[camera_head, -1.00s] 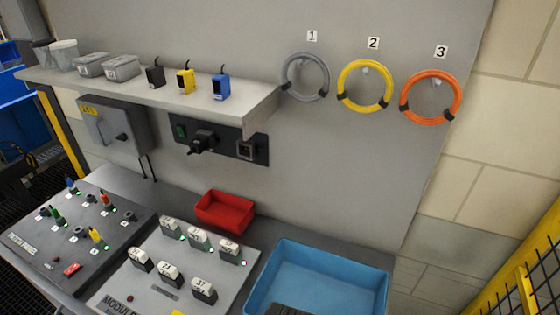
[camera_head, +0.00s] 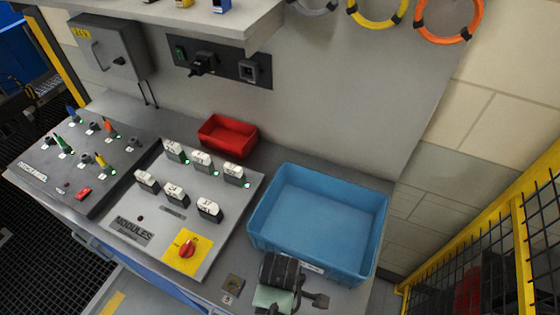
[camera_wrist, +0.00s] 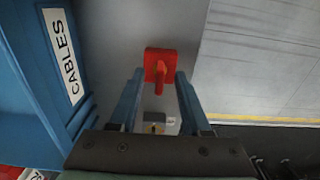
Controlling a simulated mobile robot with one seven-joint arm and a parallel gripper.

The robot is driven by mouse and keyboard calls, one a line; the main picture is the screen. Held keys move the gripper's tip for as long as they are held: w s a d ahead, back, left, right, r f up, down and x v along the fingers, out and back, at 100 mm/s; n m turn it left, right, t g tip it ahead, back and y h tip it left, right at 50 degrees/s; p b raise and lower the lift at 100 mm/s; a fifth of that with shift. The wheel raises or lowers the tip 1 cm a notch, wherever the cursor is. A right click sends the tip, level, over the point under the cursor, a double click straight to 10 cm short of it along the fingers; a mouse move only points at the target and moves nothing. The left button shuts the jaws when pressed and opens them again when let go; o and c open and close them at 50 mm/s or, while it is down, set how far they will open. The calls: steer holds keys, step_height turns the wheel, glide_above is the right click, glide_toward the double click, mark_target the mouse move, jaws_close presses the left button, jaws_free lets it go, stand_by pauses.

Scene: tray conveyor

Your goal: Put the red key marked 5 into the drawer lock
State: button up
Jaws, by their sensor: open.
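A red key (camera_wrist: 160,68) with a square head shows in the wrist view, beside the labelled front of the blue bin. It lies between the fingertips as seen there; contact is not visible. Its number cannot be read. My gripper (camera_wrist: 159,72) is open, one blue finger on each side of the key. In the head view my gripper's dark body is at the bottom, in front of the blue bin, and hides the key. A small plate (camera_wrist: 155,125) with a yellowish mark shows nearer my palm. I cannot tell which fixture is the drawer lock.
The blue bin (camera_head: 257,230) marked CABLES stands close by my gripper. A small plate (camera_head: 233,284) sits on the bench to its left. Left of that are a module panel (camera_head: 157,222) and a red knob (camera_head: 187,250). A yellow fence (camera_head: 522,250) stands at right.

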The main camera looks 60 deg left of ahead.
steer(key=shift+f, duration=0.4)
jaws_close()
steer(key=shift+r, duration=0.1)
steer(key=shift+r+p, duration=0.35)
steer(key=shift+p, duration=0.15)
steer(key=shift+r+p, duration=1.4)
steer(key=shift+p, duration=0.2)
step_height(320, 180, up, 4)
steer(key=p, duration=0.4)
